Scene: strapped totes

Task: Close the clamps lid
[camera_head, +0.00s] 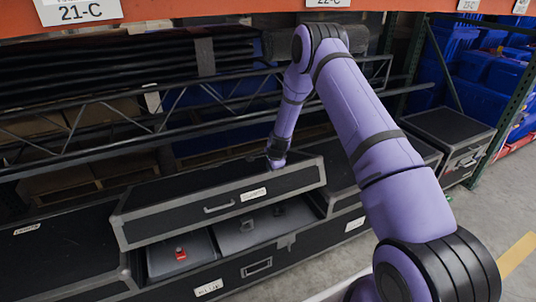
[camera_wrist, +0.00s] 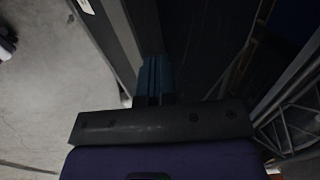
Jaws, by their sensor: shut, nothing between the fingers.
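A black case lid (camera_head: 215,200) with grey edges, a handle and a white label is tilted partly open in the head view. The label is too small to read surely. The open case body (camera_head: 285,255) below it shows grey compartments and a red item (camera_head: 181,253) through the gap. My gripper (camera_head: 275,162) is at the lid's upper rear edge, right of its middle; I cannot tell whether it touches. In the wrist view its teal fingers (camera_wrist: 154,75) are together and empty, close to a dark panel.
A black truss bar (camera_head: 130,130) crosses behind the lid, with shelved goods behind it. Other black cases stand at left (camera_head: 50,255) and right (camera_head: 450,135). Blue bins (camera_head: 490,70) are at the far right.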

